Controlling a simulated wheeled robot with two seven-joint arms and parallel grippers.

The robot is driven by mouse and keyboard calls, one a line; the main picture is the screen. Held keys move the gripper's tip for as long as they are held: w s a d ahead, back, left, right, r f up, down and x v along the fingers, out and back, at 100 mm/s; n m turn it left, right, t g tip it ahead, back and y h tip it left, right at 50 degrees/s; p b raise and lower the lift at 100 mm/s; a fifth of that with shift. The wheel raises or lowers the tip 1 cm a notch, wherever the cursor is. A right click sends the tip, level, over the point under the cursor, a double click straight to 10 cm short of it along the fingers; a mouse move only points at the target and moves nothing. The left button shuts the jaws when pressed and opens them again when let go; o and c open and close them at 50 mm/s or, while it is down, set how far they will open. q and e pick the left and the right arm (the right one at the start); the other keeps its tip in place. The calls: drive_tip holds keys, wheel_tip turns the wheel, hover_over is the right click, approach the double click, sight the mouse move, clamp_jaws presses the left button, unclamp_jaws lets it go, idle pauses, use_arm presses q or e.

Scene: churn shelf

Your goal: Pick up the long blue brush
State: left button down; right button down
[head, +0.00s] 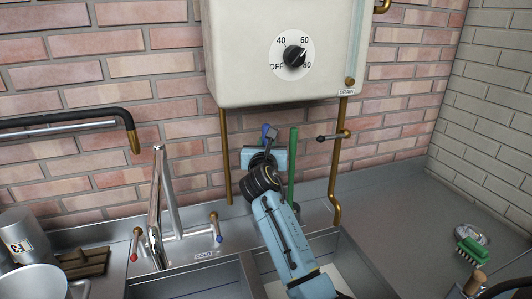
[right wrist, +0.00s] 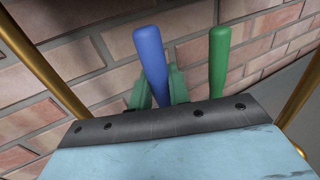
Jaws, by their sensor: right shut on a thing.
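The long blue brush shows as an upright blue handle (right wrist: 150,55) in the right wrist view. In the head view only a small blue bit (head: 265,130) shows behind my gripper. My right gripper (head: 269,140) is in front of the brick wall, below the white boiler. In the right wrist view its two green fingers (right wrist: 158,92) are shut on the blue handle, one on each side. The brush's lower part is hidden behind the gripper body. My left gripper is in neither view.
A green handle (right wrist: 219,60) stands close right of the blue one; it also shows in the head view (head: 293,165). Brass pipes (head: 225,155) flank the gripper under the boiler (head: 260,85). A tap (head: 160,205) stands left, behind the sink. A green scrubbing brush (head: 473,252) lies right.

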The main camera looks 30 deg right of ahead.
sight(267, 129)
drive_tip(key=r, duration=0.3)
drive_tip(key=r+p, duration=0.1)
drive_tip(key=r, duration=0.1)
drive_tip(key=shift+s, duration=0.25)
drive_tip(key=s+a, duration=0.2)
drive_tip(key=s, duration=0.7)
drive_tip(key=s+a, duration=0.2)
drive_tip(key=s, duration=0.7)
drive_tip(key=shift+s+a+f+p, duration=0.15)
drive_tip(key=shift+s+a+p, duration=0.15)
drive_tip(key=shift+p, duration=0.1)
drive_tip(key=c, duration=2)
unclamp_jaws()
clamp_jaws()
